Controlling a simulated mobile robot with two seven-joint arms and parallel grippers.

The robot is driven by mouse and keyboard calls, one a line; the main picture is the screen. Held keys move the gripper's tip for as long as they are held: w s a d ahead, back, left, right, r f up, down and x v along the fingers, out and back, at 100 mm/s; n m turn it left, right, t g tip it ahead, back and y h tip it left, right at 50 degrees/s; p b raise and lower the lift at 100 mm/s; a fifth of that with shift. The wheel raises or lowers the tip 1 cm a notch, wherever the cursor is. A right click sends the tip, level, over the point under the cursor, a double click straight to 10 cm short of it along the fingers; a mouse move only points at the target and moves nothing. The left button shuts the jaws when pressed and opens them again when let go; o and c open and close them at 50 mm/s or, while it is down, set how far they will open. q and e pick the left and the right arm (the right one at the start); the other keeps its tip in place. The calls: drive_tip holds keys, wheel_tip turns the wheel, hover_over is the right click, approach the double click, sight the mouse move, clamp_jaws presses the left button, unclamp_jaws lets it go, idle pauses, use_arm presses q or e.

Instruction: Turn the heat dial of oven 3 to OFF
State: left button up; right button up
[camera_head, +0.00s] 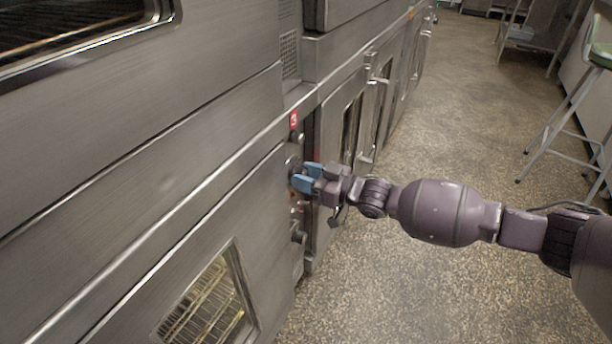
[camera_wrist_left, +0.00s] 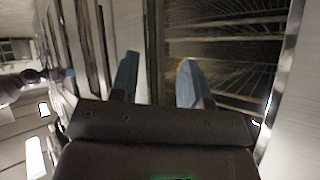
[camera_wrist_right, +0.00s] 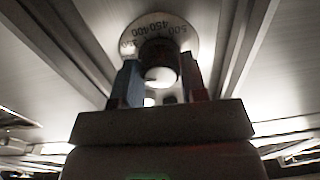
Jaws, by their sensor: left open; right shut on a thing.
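The heat dial (camera_wrist_right: 160,56) fills the top of the right wrist view: a dark round knob in front of a pale round scale plate (camera_wrist_right: 182,26) with numbers such as 400, 450 and 500. My right gripper (camera_wrist_right: 160,85) is shut on the knob, one finger on each side. In the head view my right gripper (camera_head: 303,178) reaches the narrow control panel of oven 3, below a red label with a 3 (camera_head: 293,120). The dial's pointer position is hidden. My left gripper (camera_wrist_left: 158,75) is open and empty in front of an oven window with racks (camera_wrist_left: 225,60).
Another dark knob (camera_head: 298,237) sits lower on the same panel. The oven door with a window (camera_head: 212,300) is shut at the left. More oven fronts with handles (camera_head: 368,110) run along the aisle. The speckled floor (camera_head: 440,130) is clear; a stool (camera_head: 570,110) stands at the right.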

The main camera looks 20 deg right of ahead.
drive_tip(key=shift+r, duration=0.1)
drive_tip(key=n+p, duration=0.1)
drive_tip(key=n, duration=0.2)
drive_tip(key=shift+r+n+p, duration=0.2)
drive_tip(key=shift+n+p, duration=0.1)
drive_tip(key=shift+p, duration=0.1)
drive_tip(key=n+p, duration=0.1)
drive_tip(key=n, duration=0.1)
drive_tip(key=shift+n, duration=0.4)
use_arm(q)
drive_tip(key=shift+s+a+r+g+p, duration=0.15)
drive_tip(key=shift+s+r+g+p, duration=0.25)
drive_tip(key=shift+p, duration=0.5)
use_arm(e)
drive_tip(key=shift+f+n+h, duration=0.15)
drive_tip(key=shift+n+h, duration=0.05)
drive_tip(key=shift+n, duration=2.95)
drive_tip(key=shift+f+n+h, duration=0.1)
drive_tip(key=shift+n+h, duration=0.1)
drive_tip(key=shift+n, duration=3.25)
drive_tip(key=o, duration=0.9)
